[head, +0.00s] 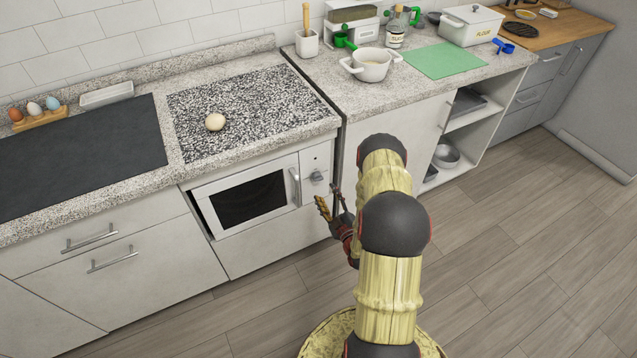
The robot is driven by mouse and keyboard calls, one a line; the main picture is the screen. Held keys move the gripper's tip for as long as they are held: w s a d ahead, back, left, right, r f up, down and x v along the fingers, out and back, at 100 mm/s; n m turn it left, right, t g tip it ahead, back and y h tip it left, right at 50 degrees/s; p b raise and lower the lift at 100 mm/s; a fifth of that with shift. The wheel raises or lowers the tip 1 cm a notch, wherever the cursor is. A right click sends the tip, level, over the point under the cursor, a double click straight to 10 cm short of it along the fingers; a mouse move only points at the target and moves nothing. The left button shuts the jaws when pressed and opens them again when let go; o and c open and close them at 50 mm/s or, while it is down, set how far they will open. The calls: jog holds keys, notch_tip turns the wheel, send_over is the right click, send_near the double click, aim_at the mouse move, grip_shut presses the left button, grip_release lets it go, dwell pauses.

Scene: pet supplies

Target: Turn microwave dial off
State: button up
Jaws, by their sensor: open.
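The microwave (247,197) is white with a dark window and is built into the cabinet below the speckled counter. Its vertical handle (295,187) is right of the window, and its door looks shut. The grey dial (317,177) is on the white control panel right of the handle. My gripper (328,203) is open and empty, just below and to the right of the dial, and appears apart from it. My arm hides part of the gripper and of the cabinet behind it. The dial's exact setting is too small to read.
A white pot (370,65) and a green mat (444,61) are on the right counter. Open shelves (480,120) are below it. The wooden floor (520,240) is clear at right.

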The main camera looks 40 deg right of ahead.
aim_at(318, 178)
jog(key=b+x, duration=0.2)
jog(key=x, duration=0.5)
jog(key=shift+w+b, duration=0.25)
jog(key=shift+b, duration=0.05)
jog(key=shift+c, duration=0.3)
jog(key=c, duration=1.1)
